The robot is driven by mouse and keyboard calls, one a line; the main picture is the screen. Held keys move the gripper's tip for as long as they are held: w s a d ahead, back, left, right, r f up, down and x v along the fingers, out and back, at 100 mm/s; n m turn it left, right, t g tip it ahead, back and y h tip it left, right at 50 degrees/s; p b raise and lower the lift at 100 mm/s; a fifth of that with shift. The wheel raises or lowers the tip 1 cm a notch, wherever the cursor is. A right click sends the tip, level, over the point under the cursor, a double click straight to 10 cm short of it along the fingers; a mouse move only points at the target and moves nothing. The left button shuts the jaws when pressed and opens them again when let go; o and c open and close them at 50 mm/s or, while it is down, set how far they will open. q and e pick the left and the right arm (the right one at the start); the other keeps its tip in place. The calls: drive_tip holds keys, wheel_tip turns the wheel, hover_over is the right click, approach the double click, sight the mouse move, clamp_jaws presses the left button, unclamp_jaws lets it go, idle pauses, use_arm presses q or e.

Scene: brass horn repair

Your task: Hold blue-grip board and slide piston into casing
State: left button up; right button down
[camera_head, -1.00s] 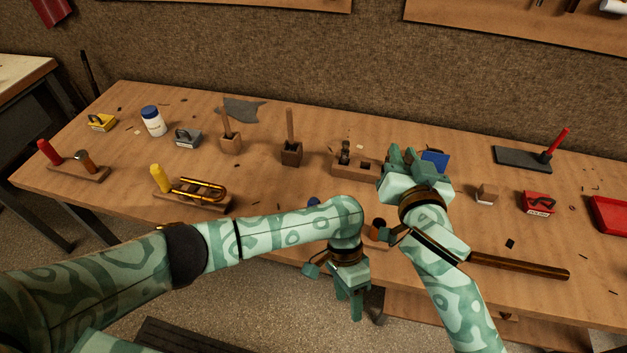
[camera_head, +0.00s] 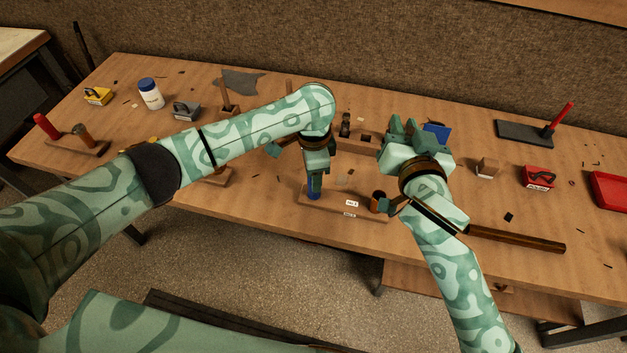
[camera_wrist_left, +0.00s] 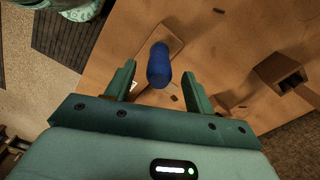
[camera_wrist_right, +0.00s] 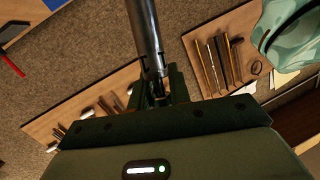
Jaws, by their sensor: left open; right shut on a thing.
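The blue grip (camera_head: 313,194) stands upright at the left end of a wooden board (camera_head: 345,208) near the table's front edge. A copper-brown cylinder (camera_head: 378,201), possibly the casing, stands at the board's right end. My left gripper (camera_head: 315,182) is open over the blue grip. In the left wrist view the grip (camera_wrist_left: 159,65) shows between and beyond the fingers, above the board (camera_wrist_left: 174,45). My right gripper (camera_head: 406,132) is shut on a grey metal piston (camera_wrist_right: 145,30), seen in the right wrist view. In the head view I cannot make out the piston.
A block with a dark fitting (camera_head: 346,125) and a blue object (camera_head: 438,132) lie near my right gripper. A small wooden block (camera_head: 487,168), a red holder (camera_head: 538,177) and a red tray (camera_head: 609,190) are to the right. Wooden holders stand behind my left arm.

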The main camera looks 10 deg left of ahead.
use_arm(q)
wheel_tip(320, 180, down, 6)
drive_tip(key=shift+f, duration=0.1)
clamp_jaws()
